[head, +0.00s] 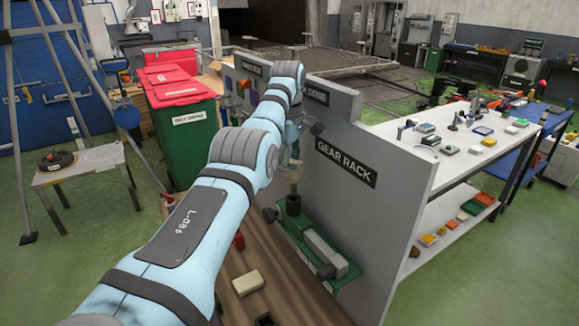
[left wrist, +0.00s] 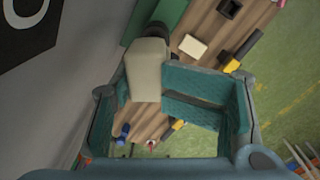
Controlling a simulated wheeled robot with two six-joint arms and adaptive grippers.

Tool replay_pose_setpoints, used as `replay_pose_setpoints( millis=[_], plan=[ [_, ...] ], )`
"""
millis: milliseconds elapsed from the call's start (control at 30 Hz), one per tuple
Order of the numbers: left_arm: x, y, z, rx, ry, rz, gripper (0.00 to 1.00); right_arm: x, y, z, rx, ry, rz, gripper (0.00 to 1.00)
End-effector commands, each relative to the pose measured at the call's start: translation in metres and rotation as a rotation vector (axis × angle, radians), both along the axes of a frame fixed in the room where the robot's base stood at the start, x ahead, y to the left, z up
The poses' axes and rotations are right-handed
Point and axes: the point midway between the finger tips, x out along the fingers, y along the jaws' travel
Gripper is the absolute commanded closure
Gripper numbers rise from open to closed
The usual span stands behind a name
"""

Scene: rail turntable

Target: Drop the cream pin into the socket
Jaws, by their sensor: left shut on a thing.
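The cream pin (left wrist: 147,70) is held in my left gripper (left wrist: 155,88), seen in the left wrist view with a finger pad on each side. In the head view, the pin (head: 295,173) hangs below the left gripper (head: 294,152), partly hidden by the arm. The dark round socket (head: 293,205) stands on a green base beside the grey panel, just under the pin. In the left wrist view, the socket (left wrist: 158,32) shows partly behind the pin's far end. I cannot tell whether the pin touches the socket. My right gripper is in neither view.
The grey panel (head: 375,215) marked "GEAR RACK" rises close beside the gripper. A grey gear rack block (head: 325,254) lies on the green base. A cream block (head: 248,283) lies on the wooden bench nearer me. A white table (head: 455,160) with small parts stands beyond the panel.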

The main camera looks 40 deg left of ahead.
Motion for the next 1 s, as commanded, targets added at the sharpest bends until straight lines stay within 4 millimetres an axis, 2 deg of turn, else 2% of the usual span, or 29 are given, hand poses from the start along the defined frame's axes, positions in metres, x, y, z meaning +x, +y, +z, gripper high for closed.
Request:
replay_pose_setpoints(
  millis=[1000],
  plan=[
    [0.000, 0.000, -0.027, 0.000, 0.000, 0.000, 0.97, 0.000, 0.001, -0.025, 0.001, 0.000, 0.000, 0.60]
  ],
)
